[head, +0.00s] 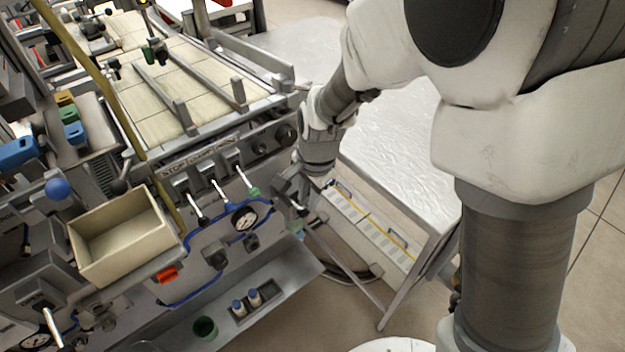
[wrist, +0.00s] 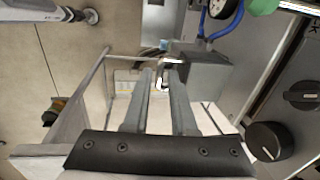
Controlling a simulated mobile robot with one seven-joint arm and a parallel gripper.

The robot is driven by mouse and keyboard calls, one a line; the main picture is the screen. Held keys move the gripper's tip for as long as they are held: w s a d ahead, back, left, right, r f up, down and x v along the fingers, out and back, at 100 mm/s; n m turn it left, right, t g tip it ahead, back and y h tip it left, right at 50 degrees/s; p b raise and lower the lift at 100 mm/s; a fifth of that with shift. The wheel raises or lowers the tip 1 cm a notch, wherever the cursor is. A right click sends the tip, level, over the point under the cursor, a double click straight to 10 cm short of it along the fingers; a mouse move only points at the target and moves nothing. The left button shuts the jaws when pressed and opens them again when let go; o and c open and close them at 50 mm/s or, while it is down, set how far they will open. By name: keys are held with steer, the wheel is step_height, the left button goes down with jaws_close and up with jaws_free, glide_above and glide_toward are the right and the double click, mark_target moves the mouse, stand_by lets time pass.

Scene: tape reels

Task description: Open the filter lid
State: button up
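A grey box (wrist: 205,78) on the side of the machine appears to be the filter housing; I cannot make out the lid's edge. A small bright metal loop (wrist: 163,73) on its left side looks like a handle or latch. My gripper (wrist: 159,76) has its two fingers apart, with the loop at or between the tips. I cannot tell whether they touch it. In the head view my gripper (head: 294,194) is at the machine's right front corner, pointing down, and hides most of the box there.
A metal side table (head: 400,135) stands close on the right, with a lower shelf. The machine's front panel has levers, a pressure gauge (head: 244,217) and blue hoses. Black knobs (wrist: 268,141) are close to my gripper's right. A beige bin (head: 122,234) is at left.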

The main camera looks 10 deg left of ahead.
steer(key=shift+f, duration=0.15)
steer(key=shift+c, duration=0.3)
jaws_close()
stand_by(1.1)
